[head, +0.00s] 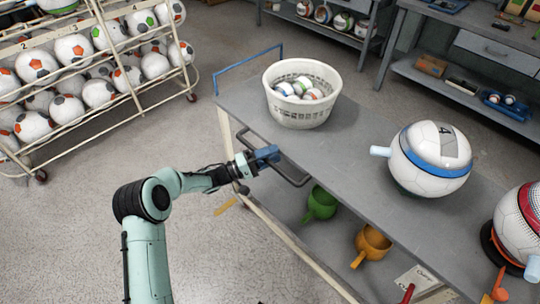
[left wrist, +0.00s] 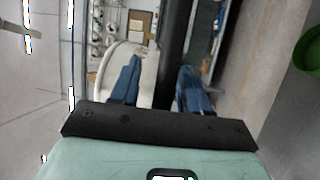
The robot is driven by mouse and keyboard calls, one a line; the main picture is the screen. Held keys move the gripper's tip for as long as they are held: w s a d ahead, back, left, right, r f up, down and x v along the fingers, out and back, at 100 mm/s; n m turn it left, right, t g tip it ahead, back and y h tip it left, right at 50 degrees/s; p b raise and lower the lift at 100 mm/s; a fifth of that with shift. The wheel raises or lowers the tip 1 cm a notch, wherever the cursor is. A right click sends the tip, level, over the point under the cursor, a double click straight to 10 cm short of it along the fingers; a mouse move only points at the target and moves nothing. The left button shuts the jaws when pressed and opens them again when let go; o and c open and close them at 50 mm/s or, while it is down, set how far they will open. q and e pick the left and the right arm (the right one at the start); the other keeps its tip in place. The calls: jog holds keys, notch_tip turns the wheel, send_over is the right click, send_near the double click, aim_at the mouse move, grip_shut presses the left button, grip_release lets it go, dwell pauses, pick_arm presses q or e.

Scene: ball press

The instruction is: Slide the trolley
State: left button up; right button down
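The grey two-level trolley (head: 345,151) stands in the middle of the head view, running from upper left to lower right. A dark handle (head: 297,183) sticks out from its near long side. My left gripper (head: 265,155) is at the far end of this handle, its blue fingers beside the top's edge. In the left wrist view, a thick dark bar (left wrist: 178,40) runs between the two blue fingers (left wrist: 160,78). The fingers stand apart, with a gap showing on the bar's left side. My right gripper is not in view.
A white basket of balls (head: 303,112) and a ball-shaped device (head: 429,175) stand on the top. Green (head: 320,205) and orange cups (head: 372,243) are on the lower shelf. A wheeled ball rack (head: 115,80) stands left, a workbench (head: 480,45) behind. Floor on the near side is clear.

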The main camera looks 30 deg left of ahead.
pick_arm(q)
jog(key=p+v, duration=0.1)
jog(key=v, duration=1.2)
jog(key=shift+a, duration=0.15)
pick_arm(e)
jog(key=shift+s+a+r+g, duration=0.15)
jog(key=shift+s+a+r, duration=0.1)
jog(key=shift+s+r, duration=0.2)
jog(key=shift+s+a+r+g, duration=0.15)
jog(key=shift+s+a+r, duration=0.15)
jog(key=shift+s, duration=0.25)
pick_arm(q)
jog(key=shift+s, duration=0.15)
